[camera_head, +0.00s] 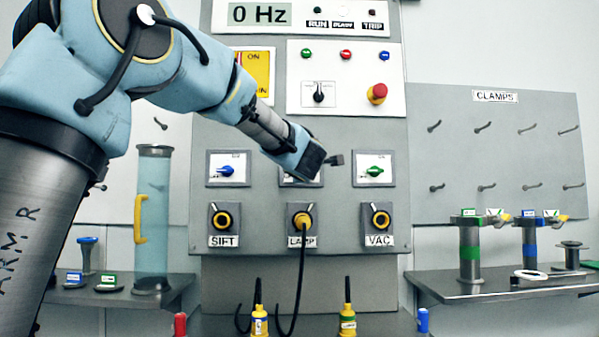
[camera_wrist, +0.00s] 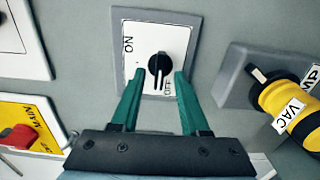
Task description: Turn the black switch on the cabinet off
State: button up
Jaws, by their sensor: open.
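The black switch (camera_wrist: 158,65) is a round knob with a pointed handle on a white plate (camera_wrist: 128,28) in a grey frame. Its handle points down in the wrist view, beside the lettering that reads OFF; ON is at the upper left. My gripper (camera_wrist: 160,76) is open, its green fingers to either side of the handle and apart from it. In the head view my gripper (camera_head: 335,160) is in front of the cabinet (camera_head: 325,228), above the LAMP socket, and hides most of the middle plate with this switch.
A blue switch (camera_head: 226,171) and a green switch (camera_head: 375,171) flank my gripper. A yellow plug (camera_wrist: 285,105) marked VAC sits close on the right in the wrist view. A red emergency button (camera_head: 377,93) and another black switch (camera_head: 319,96) are above.

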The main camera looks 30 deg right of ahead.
jog(key=b+v, duration=0.1)
jog(key=v, duration=0.9)
jog(key=shift+s, duration=0.3)
jog(key=shift+a, duration=0.2)
